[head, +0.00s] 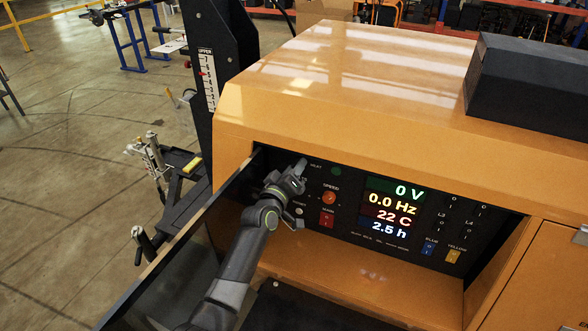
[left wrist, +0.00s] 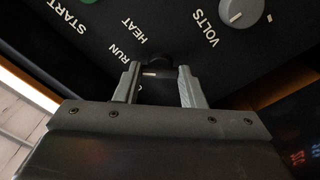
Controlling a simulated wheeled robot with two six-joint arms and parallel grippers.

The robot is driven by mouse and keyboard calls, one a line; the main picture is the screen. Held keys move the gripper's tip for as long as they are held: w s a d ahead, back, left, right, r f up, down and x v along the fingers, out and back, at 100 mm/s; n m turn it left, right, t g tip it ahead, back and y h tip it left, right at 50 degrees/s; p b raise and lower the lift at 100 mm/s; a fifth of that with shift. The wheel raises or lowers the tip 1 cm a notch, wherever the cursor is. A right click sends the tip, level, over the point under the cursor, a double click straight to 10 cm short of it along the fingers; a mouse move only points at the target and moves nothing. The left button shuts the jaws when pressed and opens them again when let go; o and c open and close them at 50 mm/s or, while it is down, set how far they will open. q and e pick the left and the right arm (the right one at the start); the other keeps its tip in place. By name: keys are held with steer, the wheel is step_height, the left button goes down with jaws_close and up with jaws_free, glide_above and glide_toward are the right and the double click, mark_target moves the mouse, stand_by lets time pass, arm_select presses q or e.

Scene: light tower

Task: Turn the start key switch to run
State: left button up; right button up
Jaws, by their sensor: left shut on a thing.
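The start key switch (left wrist: 157,64) is a small dark knob on the black control panel. In the left wrist view it lies between the fingertips of my left gripper (left wrist: 157,76), which is shut on it. A short white mark shows between the fingers. The RUN label (left wrist: 118,58) and HEAT label (left wrist: 134,38) are beside the switch, and a lower label is partly hidden by a finger. I cannot tell exactly which label the mark meets. In the head view my left gripper (head: 292,177) reaches the panel's left end and hides the switch. My right gripper is not in view.
The panel (head: 349,213) sits in a recess of the orange housing (head: 330,75), with an open dark door (head: 185,238) at left. Its display (head: 393,208) reads 0 V, 0.0 Hz, 22 C, 2.5 h.

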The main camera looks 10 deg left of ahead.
arm_select(q)
steer(key=o, duration=1)
steer(key=shift+s, duration=0.1)
steer(key=shift+s+a+b, duration=0.55)
steer(key=shift+s+b, duration=0.15)
steer(key=shift+s, duration=2.1)
steer(key=shift+s+a+b, duration=0.55)
steer(key=shift+s+b, duration=0.15)
steer(key=shift+s, duration=2.15)
steer(key=shift+s+a+b, duration=0.55)
steer(key=shift+s+b, duration=0.15)
steer(key=shift+s, duration=2.1)
